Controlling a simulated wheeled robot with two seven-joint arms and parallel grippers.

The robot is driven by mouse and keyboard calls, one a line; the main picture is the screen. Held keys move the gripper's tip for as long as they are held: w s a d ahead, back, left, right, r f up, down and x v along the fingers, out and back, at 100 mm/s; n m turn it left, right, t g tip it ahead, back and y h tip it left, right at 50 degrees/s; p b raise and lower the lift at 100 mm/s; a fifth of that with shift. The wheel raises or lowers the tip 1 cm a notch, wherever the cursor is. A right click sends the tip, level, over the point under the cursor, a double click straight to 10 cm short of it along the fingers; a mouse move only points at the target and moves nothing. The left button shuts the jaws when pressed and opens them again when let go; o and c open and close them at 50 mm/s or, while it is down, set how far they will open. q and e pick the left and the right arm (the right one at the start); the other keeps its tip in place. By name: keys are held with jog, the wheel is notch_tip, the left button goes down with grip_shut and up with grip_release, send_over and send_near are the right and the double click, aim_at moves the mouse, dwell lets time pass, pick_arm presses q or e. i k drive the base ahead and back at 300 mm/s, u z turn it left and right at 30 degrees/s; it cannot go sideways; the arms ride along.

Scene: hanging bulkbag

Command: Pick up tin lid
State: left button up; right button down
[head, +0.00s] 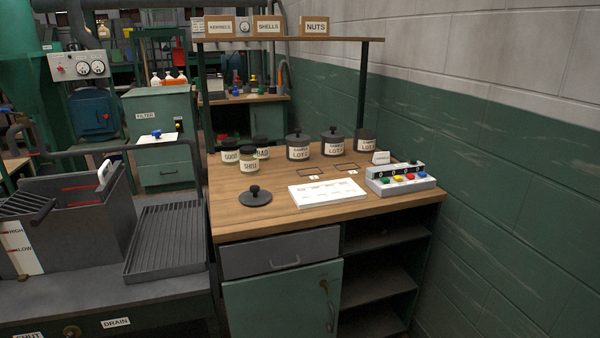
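A round dark grey tin lid (255,197) with a black knob lies flat on the wooden bench top (232,215), near its front left edge. Two dark grey tins with LOT labels, a left one (298,152) and a middle one (333,147), stand at the back of the bench with knobbed lids on. A third dark grey tin (366,147) to their right shows no knob; I cannot see into it. Neither of my grippers is in view.
Labelled jars, one reading SHELL (249,166), stand behind the lid. A white sheet (327,193) and a button box (400,180) lie to its right. A shelf on posts (361,85) overhangs the bench's back. A ribbed tray (165,243) and grey tank (95,215) are left.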

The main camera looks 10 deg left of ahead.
aim_at(256, 196)
jog(key=u, duration=0.05)
jog(key=k, duration=0.55)
jog(key=z, duration=0.55)
jog(key=i, duration=1.8)
jog(key=u, duration=0.9)
